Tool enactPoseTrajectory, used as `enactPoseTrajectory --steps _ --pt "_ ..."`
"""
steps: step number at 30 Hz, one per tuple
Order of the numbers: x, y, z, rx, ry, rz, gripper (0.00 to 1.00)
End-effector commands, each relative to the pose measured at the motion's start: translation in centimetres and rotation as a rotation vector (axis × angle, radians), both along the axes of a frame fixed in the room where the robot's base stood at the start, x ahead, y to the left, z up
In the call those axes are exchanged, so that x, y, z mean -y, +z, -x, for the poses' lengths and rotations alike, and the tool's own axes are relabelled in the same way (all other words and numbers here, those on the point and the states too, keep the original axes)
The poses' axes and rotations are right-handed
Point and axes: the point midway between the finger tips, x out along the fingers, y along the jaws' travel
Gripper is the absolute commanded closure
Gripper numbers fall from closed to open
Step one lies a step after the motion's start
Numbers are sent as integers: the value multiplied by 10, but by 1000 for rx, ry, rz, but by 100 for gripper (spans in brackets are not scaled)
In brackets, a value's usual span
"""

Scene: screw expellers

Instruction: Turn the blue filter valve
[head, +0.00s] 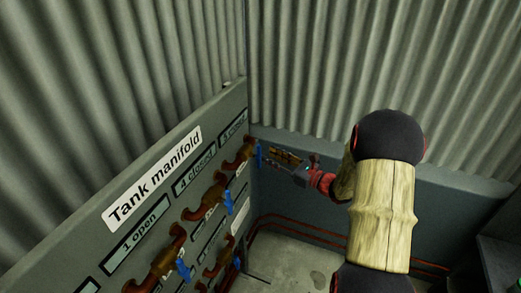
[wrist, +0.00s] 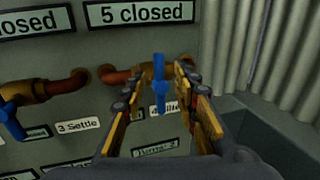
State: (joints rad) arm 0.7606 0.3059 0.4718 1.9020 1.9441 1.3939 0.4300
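The blue valve handle (wrist: 160,84) under the "5 closed" sign stands upright on a copper-coloured pipe in the wrist view. It also shows at the far end of the panel in the head view (head: 259,155). A small label below it is partly hidden by my gripper, so I cannot read it in full. My gripper (wrist: 157,80) is open, with one yellow finger on each side of the handle in the picture. I cannot see either finger touching the handle. In the head view my gripper (head: 283,160) is just right of the handle.
Another blue handle (wrist: 9,121) sits to the left, near the "3 Settle" label (wrist: 78,125). The grey "Tank manifold" panel (head: 154,178) carries several more pipes and valves. Corrugated walls (head: 330,60) meet close beyond the handle.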

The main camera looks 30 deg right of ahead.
Motion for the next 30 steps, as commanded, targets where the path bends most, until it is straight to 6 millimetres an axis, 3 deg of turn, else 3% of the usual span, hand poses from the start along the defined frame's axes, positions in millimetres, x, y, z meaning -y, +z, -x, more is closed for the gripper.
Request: enactPoseTrajectory --steps 6,12,23,30 --pt "-15 0 -32 -1 4 1 70" --pt "-22 0 -51 -1 2 2 70" --pt "-25 0 -56 -1 2 3 70" --pt "-24 0 -56 -1 2 3 84"
